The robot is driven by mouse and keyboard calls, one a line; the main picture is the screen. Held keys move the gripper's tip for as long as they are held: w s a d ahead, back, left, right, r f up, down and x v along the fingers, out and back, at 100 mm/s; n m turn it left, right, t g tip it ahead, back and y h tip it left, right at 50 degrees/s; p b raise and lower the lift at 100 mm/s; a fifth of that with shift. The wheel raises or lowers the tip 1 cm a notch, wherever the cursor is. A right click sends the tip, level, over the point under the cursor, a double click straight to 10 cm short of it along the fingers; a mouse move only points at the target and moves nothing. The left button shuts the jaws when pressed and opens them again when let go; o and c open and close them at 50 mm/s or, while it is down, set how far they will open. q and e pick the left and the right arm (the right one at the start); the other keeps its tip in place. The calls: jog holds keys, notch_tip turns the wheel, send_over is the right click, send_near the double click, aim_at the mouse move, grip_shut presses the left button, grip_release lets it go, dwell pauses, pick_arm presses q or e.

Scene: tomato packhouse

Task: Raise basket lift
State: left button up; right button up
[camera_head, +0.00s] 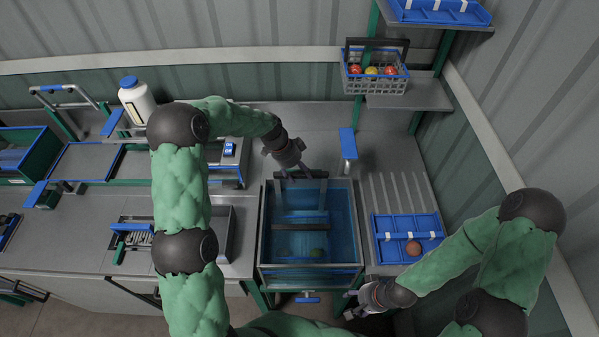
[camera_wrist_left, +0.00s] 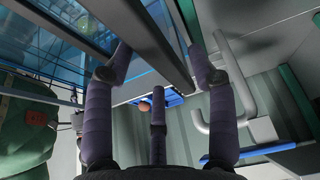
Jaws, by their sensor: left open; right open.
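The wash tank (camera_head: 264,225) stands in the middle of the head view, filled with blue water. Which part is the basket lift's handle is unclear. My left gripper (camera_head: 292,168) is open at the tank's back edge. In the left wrist view its fingers (camera_wrist_left: 160,55) spread either side of a dark beam (camera_wrist_left: 153,38); contact cannot be told. My right gripper (camera_head: 364,302) is open near the tank's front right corner.
A blue tray (camera_head: 405,226) with one tomato (camera_head: 413,248) sits right of the tank. A grey crate of tomatoes (camera_head: 376,86) stands on a shelf behind. A white bottle (camera_head: 137,101) stands at back left. A grey bent tube (camera_wrist_left: 222,105) is beside my left fingers.

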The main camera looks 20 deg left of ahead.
pick_arm(q)
jog(key=shift+f, duration=0.1)
grip_shut()
notch_tip(320, 180, up, 19)
jog(key=p, duration=0.5)
jog(key=shift+w+r, duration=0.2)
jog(key=shift+c, duration=1.9)
grip_release()
jog(key=o, duration=0.4)
jog(key=shift+r, duration=0.1)
jog(key=shift+s+f, duration=0.1)
jog(key=shift+f, duration=0.1)
